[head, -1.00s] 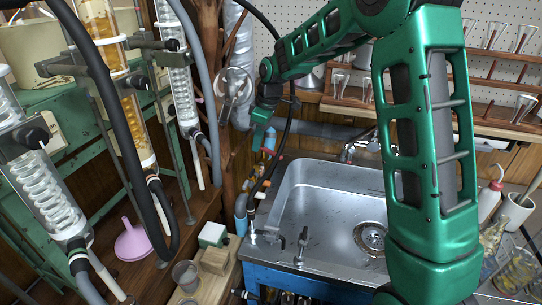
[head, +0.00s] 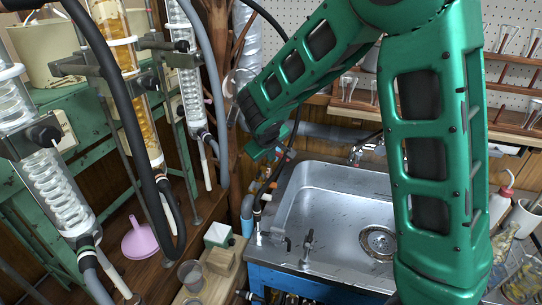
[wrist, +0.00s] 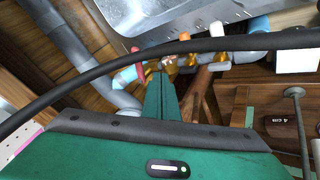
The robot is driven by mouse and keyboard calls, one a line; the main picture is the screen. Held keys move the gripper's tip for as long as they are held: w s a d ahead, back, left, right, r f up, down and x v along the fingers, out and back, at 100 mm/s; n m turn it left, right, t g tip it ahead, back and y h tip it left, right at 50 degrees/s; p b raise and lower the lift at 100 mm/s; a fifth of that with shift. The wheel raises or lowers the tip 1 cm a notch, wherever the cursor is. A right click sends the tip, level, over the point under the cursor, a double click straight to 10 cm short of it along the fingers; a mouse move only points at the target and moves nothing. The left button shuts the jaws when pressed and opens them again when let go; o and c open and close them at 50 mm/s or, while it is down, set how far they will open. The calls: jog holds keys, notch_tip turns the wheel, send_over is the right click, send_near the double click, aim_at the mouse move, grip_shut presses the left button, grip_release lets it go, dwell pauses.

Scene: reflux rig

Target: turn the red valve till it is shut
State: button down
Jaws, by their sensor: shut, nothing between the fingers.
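The red valve (wrist: 137,62) shows in the wrist view as a small red lever on a pipe run with brass fittings, just left of my fingertips. My gripper (wrist: 164,78) is shut and empty, its green fingers pointing at the fittings. I cannot tell whether the fingers touch the lever. In the head view my gripper (head: 266,148) is beside the sink's far left corner, and my arm partly hides the valves there.
A black hose (wrist: 80,76) crosses the wrist view in front of the fingers. An orange handle (wrist: 183,38) and a white handle (wrist: 216,57) sit right of the red one. The steel sink (head: 330,205) lies right of the pipes; glass condensers (head: 55,190) stand left.

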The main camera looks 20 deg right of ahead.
aim_at(279, 157)
jog(key=w+d+f, duration=0.2)
jog(key=w+f, duration=0.1)
jog(key=w+d+f, duration=0.3)
jog(key=shift+w+d+f, duration=0.1)
jog(key=shift+w+f, duration=0.05)
dwell(0.6)
